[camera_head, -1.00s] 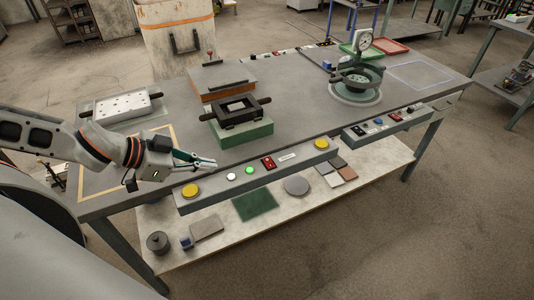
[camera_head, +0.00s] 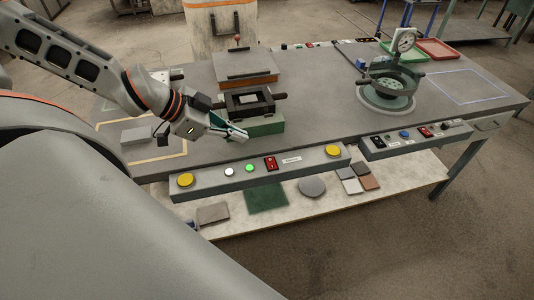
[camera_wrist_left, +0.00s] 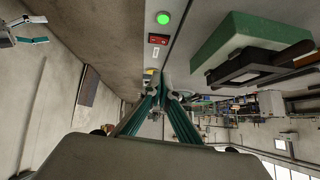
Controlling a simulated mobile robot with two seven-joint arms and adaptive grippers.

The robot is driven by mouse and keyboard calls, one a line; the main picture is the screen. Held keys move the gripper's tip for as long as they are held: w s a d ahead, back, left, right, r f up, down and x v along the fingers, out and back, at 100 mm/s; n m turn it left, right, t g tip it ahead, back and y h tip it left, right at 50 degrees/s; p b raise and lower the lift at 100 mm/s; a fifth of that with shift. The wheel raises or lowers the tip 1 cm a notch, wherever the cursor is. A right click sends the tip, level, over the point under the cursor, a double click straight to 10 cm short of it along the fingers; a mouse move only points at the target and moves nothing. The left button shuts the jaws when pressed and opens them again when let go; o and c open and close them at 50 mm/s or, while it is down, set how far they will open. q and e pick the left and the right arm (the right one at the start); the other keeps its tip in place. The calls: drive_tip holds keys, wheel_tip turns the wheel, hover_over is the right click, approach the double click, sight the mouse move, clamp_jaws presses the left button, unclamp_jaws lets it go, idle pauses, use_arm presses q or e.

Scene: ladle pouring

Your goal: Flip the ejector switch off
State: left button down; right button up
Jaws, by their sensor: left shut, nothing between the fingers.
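A red rocker switch (camera_head: 270,163) sits on the front control panel (camera_head: 215,181), between a lit green button (camera_head: 250,168) and a white label (camera_head: 291,160) too small to read. It also shows in the left wrist view (camera_wrist_left: 159,39), beyond the fingers. My left gripper (camera_head: 242,136) is shut and empty, above the table behind the panel, apart from the switch. In the left wrist view its teal fingers (camera_wrist_left: 172,94) come together at the tips. My right gripper (camera_wrist_left: 34,30) shows at the top left of that view, with its two teal fingers apart.
A black mould frame on a green block (camera_head: 266,126) stands right beside my left gripper. Yellow buttons (camera_head: 185,180) sit at both panel ends. A second panel (camera_head: 400,140) with another red switch (camera_head: 425,132) is to the right. A gauge and pan (camera_head: 388,85) stand behind it.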

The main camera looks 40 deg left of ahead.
use_arm(q)
drive_tip(key=b, duration=0.4)
approach(274, 159)
drive_tip(key=shift+w+d+r, duration=0.55)
drive_tip(key=shift+w+d, duration=0.05)
drive_tip(key=shift+d, duration=0.15)
drive_tip(key=f, duration=0.1)
drive_tip(key=w+f+b, duration=0.1)
drive_tip(key=d+f, duration=0.1)
drive_tip(key=shift+w+f, duration=0.4)
drive_tip(key=shift+w+a+f+b, duration=0.15)
drive_tip(key=shift+f+b, duration=0.2)
drive_tip(key=shift+f, duration=0.4)
